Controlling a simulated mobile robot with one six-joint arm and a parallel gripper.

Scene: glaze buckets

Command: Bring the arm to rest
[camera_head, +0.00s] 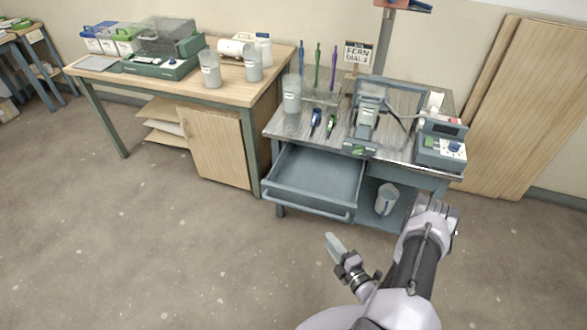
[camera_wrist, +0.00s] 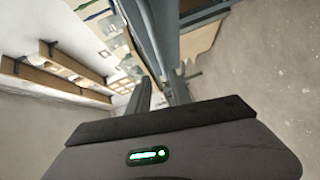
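My arm reaches up from the bottom of the head view, with its elbow at the right. My gripper (camera_head: 334,241) hangs over bare floor in front of the metal workbench, apart from the bench and its drawer. I see no object in it. Its fingers are seen edge-on in the head view, so their gap cannot be made out. In the wrist view, the dark gripper body with a green light fills the bottom, and the narrow dark shapes beyond it do not clearly show the spread.
The drawer (camera_head: 318,181) stands pulled out and looks empty. The metal workbench (camera_head: 291,124) holds a scale-like device and tools. A cup (camera_head: 386,199) stands on its lower shelf, near my arm. A wooden table (camera_head: 236,93) stands left. Floor at left is clear.

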